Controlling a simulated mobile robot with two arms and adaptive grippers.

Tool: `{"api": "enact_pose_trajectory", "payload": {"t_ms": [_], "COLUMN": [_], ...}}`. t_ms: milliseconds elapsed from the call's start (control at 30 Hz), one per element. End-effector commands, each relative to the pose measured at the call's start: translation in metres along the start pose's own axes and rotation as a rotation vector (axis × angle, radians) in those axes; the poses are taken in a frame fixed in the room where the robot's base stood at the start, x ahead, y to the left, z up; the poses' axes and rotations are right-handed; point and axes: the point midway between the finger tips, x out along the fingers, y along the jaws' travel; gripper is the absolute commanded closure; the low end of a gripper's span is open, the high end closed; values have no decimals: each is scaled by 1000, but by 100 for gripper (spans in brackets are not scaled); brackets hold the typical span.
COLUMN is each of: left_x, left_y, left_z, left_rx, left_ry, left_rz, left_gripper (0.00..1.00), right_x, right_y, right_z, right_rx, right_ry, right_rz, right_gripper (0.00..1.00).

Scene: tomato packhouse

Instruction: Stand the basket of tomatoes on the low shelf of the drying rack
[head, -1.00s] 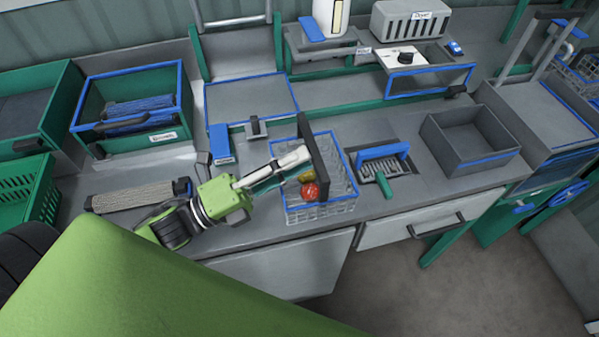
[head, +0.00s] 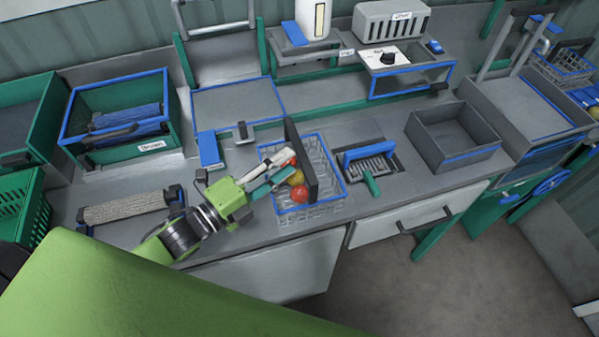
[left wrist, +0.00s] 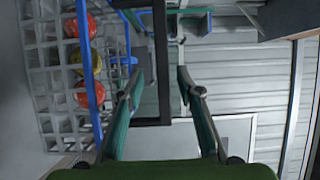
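The wire basket (head: 325,205) with a blue rim stands on the grey worktop. It holds red and yellow tomatoes (head: 299,194), and a tall black handle (head: 300,160) rises over it. The tomatoes (left wrist: 84,62) also show at the left of the left wrist view. My left gripper (head: 285,165) reaches over the basket's left side at the handle. In the left wrist view its fingers (left wrist: 160,80) are apart, with the black handle bar between them and a gap on each side. I cannot tell for sure which stand is the drying rack. My right gripper is out of view.
A brush in a holder (head: 370,165) stands close right of the basket. An empty grey bin (head: 455,155) is further right, and a tall-posted stand (head: 530,90) at the far right. A ribbed roller (head: 125,208) lies left. A raised shelf unit (head: 335,72) stands behind.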

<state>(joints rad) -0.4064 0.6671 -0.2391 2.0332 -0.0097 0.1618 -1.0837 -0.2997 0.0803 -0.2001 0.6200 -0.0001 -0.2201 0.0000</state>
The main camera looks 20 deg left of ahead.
Motion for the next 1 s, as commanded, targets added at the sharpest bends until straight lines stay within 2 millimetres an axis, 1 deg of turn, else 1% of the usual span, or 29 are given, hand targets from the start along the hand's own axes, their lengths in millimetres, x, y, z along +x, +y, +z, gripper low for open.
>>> {"api": "enact_pose_trajectory", "payload": {"t_ms": [233,433,600,867,900,967,1000], "left_x": [13,39,55,57,57,57,57], "left_y": [-4,-9,-6,-4,-4,-4,-4], "left_z": [2,6,5,5,5,5,5], "left_rx": [1,2,1,1,1,1,1], "left_ry": [0,1,1,1,1,1,1], "left_rz": [-1,-2,-1,1,1,1,1], "left_gripper": [67,67,67,67,69,85,95], "right_x": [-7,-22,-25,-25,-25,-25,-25], "right_y": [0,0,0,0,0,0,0], "right_z": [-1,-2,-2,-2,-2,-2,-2], "right_rx": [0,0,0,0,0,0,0], "right_ry": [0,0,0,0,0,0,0], "right_rz": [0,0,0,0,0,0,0], "right_gripper": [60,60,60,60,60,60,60]}}
